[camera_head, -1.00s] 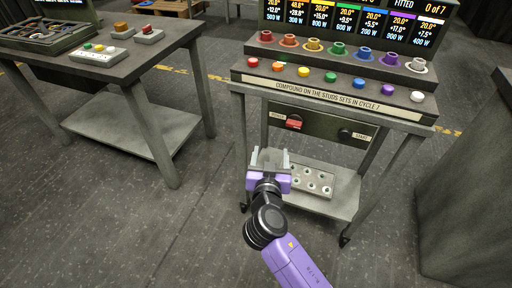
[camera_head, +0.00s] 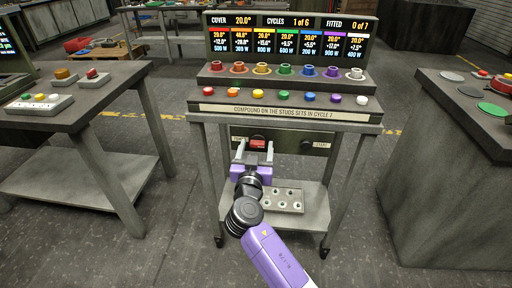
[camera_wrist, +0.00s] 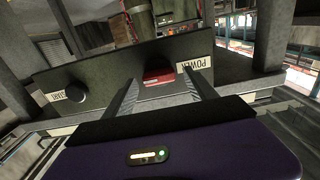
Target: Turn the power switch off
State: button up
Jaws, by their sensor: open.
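The power switch is a red rocker (camera_head: 258,143) on a dark panel (camera_head: 284,141) under the front edge of the trolley table. In the wrist view the red switch (camera_wrist: 158,76) sits next to a label reading POWER (camera_wrist: 196,64). My gripper (camera_head: 253,155) is open and empty, just in front of the panel. In the wrist view its two fingers (camera_wrist: 160,90) point at the panel, one to each side of the switch. Contact with the switch cannot be told. A black round START knob (camera_head: 306,145) is on the same panel, also in the wrist view (camera_wrist: 77,93).
Coloured buttons (camera_head: 283,96) and coloured studs (camera_head: 284,69) line the table above, below a display screen (camera_head: 288,38). A plate with several holes (camera_head: 283,200) lies on the lower shelf. Side tables stand left (camera_head: 80,110) and right (camera_head: 470,125).

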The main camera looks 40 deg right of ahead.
jog(key=shift+w+d, duration=0.15)
jog(key=shift+d, duration=0.1)
jog(key=c, duration=1.4)
